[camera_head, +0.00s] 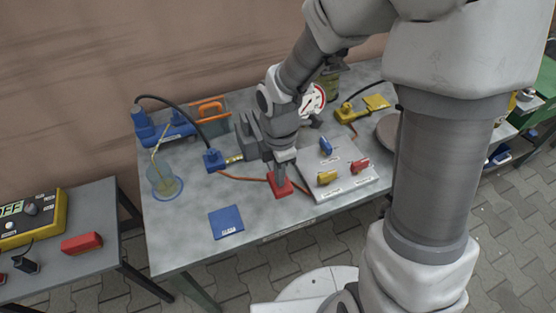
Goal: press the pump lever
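A blue device (163,131) that looks like a hand pump lies at the back left of the grey table. A thin yellowish rod or tube runs from beside it down to a clear jar (166,187); I cannot tell whether it is the lever. My gripper (282,166) points down near the middle of the table, right of the pump and apart from it. Its tips are just over or at a small red block (280,186); contact cannot be told. Its finger opening is too small to make out.
A black hose joins the pump to a blue block (214,160). A sloped grey panel (343,181) with blue, yellow and red handles stands right of my gripper. A white gauge (313,101) stands behind. A blue plate (226,222) lies in front; the front left is mostly clear.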

